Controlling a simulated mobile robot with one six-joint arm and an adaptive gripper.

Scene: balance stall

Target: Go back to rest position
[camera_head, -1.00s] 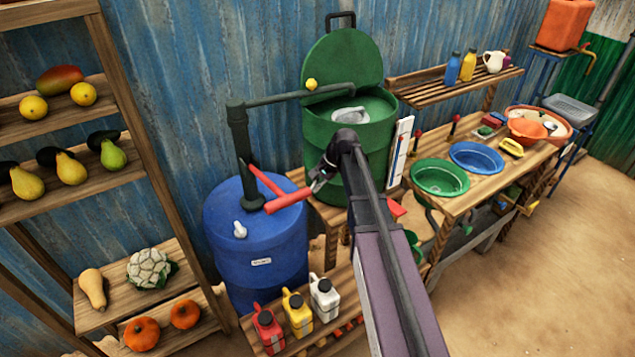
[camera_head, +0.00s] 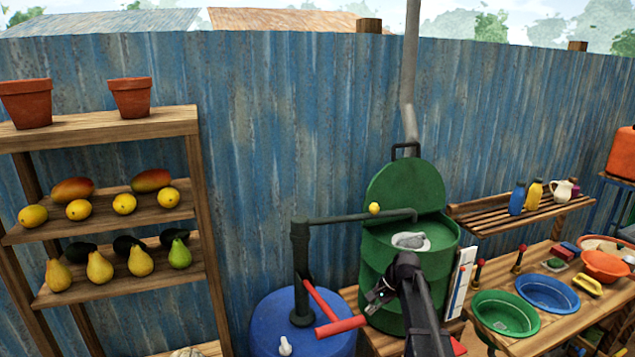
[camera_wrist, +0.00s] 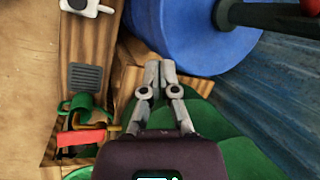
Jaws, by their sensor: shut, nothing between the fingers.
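My gripper (camera_head: 376,297) is in front of the green barrel (camera_head: 388,268), near the red-handled lever of the pump in the head view. In the wrist view my gripper (camera_wrist: 158,66) shows its two grey fingers closed together with nothing between them. Below it in the wrist view lie the green barrel (camera_wrist: 212,118), the blue drum (camera_wrist: 200,35) and a wooden surface. The dark pump pipe (camera_head: 300,262) rises from the blue drum (camera_head: 268,325), with its red handle (camera_head: 340,327) close to the left of my gripper.
A wooden shelf (camera_head: 150,127) with fruit and pots stands at left. At right, a bench holds a green basin (camera_head: 505,314) and a blue basin (camera_head: 547,293), below a slatted rack (camera_head: 520,216) with bottles. A corrugated wall (camera_head: 285,130) closes the back.

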